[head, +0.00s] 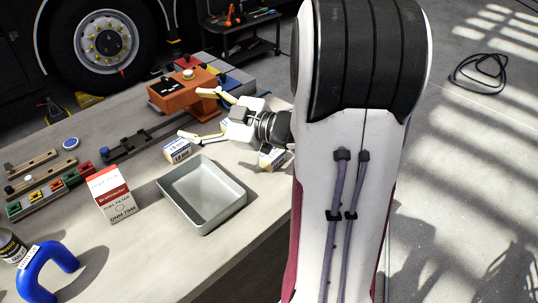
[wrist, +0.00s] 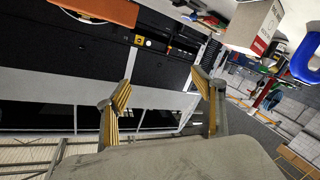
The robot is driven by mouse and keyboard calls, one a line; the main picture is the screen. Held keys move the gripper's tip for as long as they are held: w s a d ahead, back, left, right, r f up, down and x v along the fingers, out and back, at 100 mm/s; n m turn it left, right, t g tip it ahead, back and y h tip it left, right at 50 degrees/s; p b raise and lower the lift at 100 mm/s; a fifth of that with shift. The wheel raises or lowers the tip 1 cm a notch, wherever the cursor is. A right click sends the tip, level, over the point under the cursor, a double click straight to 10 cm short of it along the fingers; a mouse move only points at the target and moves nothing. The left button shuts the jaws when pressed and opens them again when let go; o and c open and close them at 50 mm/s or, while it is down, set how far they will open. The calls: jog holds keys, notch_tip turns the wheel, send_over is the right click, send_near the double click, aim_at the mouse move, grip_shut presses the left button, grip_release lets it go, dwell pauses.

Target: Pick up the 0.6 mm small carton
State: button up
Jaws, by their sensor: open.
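Two small white, blue and yellow cartons stand on the bench in the head view. One carton (head: 177,150) is behind the tray, with a label that seems to read 1.0 or 1.8 mm. The other carton (head: 271,158) is right of it, beside my wrist and partly hidden; I cannot read its size, so I cannot tell which is 0.6 mm. My gripper (head: 196,113) is open and empty above the bench, pointing left, its near finger close above the left carton. In the wrist view my gripper (wrist: 160,98) shows spread yellow-padded fingers with neither small carton clearly between them.
A grey metal tray (head: 240,194) lies in front of the cartons. A red-and-white filter carton (head: 112,194) and a blue hose (head: 45,268) stand left. The front bench strip is clear.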

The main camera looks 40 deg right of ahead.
jog(key=s+d+f+m, duration=0.3)
jog(key=s+d+f, duration=0.4)
jog(key=d+f, duration=0.1)
jog(key=m+t+h, duration=0.2)
jog(key=m+h, duration=0.1)
jog(key=m, duration=0.3)
send_near(279, 156)
jog(key=shift+w+a+f, duration=0.1)
jog(key=shift+w+f, duration=0.05)
jog(key=shift+w, duration=0.3)
jog(key=shift+w+a+f, duration=0.1)
jog(key=shift+w+f, duration=0.05)
jog(key=shift+w, duration=0.35)
jog(key=shift+w, duration=0.15)
jog(key=shift+w+a, duration=0.15)
jog(key=shift+w, duration=1.05)
jog(key=shift+w, duration=0.15)
jog(key=shift+w+a+r, duration=0.1)
jog(key=shift+w+a, duration=0.05)
jog(key=shift+w, duration=1.05)
jog(key=shift+w+a, duration=0.2)
jog(key=shift+w, duration=1)
jog(key=c, duration=1.2)
